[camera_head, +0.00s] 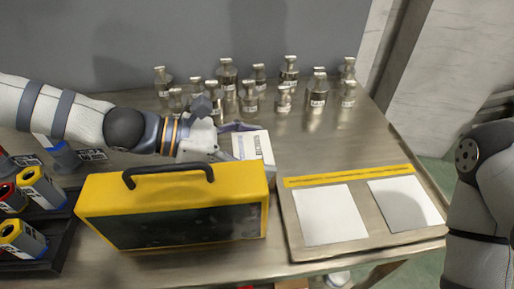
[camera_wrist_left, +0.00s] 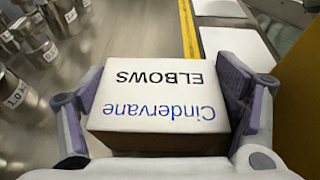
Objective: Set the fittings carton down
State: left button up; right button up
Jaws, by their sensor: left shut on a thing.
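The fittings carton (camera_head: 262,150) is a small white box behind the right end of the yellow case in the head view. The left wrist view shows the carton (camera_wrist_left: 150,90) close up, lettered "Cindervane ELBOWS", with a brown front side. My left gripper (camera_head: 238,142) is shut on it, one purple finger on each side. The case hides the carton's lower part in the head view. I cannot tell whether its underside touches the table. My right arm shows at the right edge; its gripper is out of view.
A yellow case (camera_head: 180,179) with a black handle stands in front. A board (camera_head: 290,215) with two white panels and a yellow strip lies to the right. Several metal weights (camera_head: 227,85) stand at the back. A dark rack (camera_head: 55,225) with yellow-ended items is at left.

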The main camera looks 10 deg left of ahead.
pick_arm(q)
jog(key=shift+f, duration=0.15)
jog(key=o, duration=1.1)
